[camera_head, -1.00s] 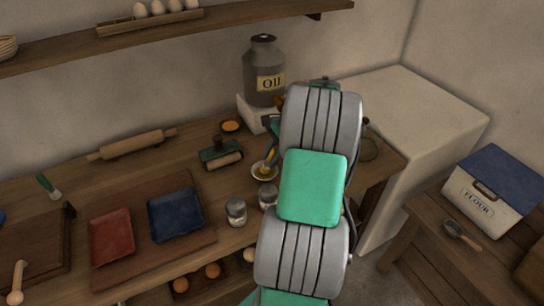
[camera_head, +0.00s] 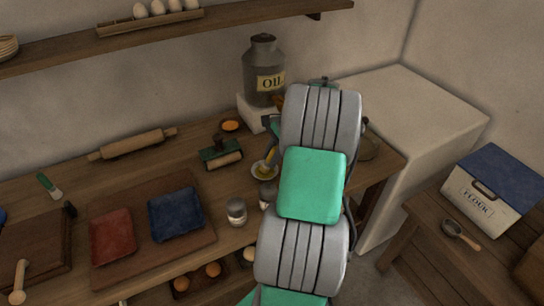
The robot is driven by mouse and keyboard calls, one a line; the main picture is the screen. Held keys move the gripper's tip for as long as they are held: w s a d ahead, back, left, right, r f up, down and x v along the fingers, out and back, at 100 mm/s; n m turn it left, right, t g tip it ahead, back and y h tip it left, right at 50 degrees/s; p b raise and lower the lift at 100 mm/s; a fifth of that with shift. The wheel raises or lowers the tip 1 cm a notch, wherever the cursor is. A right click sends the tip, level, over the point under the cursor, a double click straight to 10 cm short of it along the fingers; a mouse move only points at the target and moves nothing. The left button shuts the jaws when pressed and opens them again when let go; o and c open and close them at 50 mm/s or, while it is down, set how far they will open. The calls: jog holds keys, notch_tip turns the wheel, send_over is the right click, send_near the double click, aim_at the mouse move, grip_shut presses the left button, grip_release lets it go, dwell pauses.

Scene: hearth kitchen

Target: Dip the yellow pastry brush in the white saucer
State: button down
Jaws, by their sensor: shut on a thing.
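The white saucer (camera_head: 257,172) stands on the wooden counter, left of my arm; its right side is hidden. The yellow pastry brush (camera_head: 270,158) shows as a small yellow piece low over the saucer, and the rest is hidden behind my arm. My gripper (camera_head: 271,143) is mostly hidden by the arm's grey and green links; a dark part of it shows just above the saucer, shut on the brush. I cannot tell whether the bristles touch the saucer.
A grey oil can (camera_head: 264,70) stands on a white block behind the saucer. A green-framed roller (camera_head: 221,155) lies to the left. A glass jar (camera_head: 236,211) stands in front, with another partly behind my arm. Red (camera_head: 112,237) and blue (camera_head: 176,214) trays lie further left.

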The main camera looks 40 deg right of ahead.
jog(key=shift+s+a+f, duration=0.1)
jog(key=shift+f, duration=0.05)
notch_tip(320, 180, up, 7)
jog(key=p, duration=0.8)
jog(key=shift+r, duration=0.2)
notch_tip(320, 180, up, 8)
jog(key=p, duration=0.5)
jog(key=s+a+n+g+y, duration=0.1)
jog(key=s+a+n+g, duration=0.2)
jog(key=s+a+n, duration=0.55)
jog(key=w+a+n+g+b, duration=0.1)
jog(key=w+a+n, duration=0.2)
jog(key=a, duration=0.5)
jog(key=w+a+n+g+b, duration=0.1)
jog(key=w+a+n+b, duration=0.1)
jog(key=a, duration=0.5)
jog(key=w+a+r+n+g+h+b, duration=0.1)
jog(key=w+a+n, duration=0.2)
jog(key=a+n, duration=0.3)
jog(key=a, duration=0.2)
jog(key=shift+w+a+b, duration=0.35)
jog(key=shift+w+b, duration=0.05)
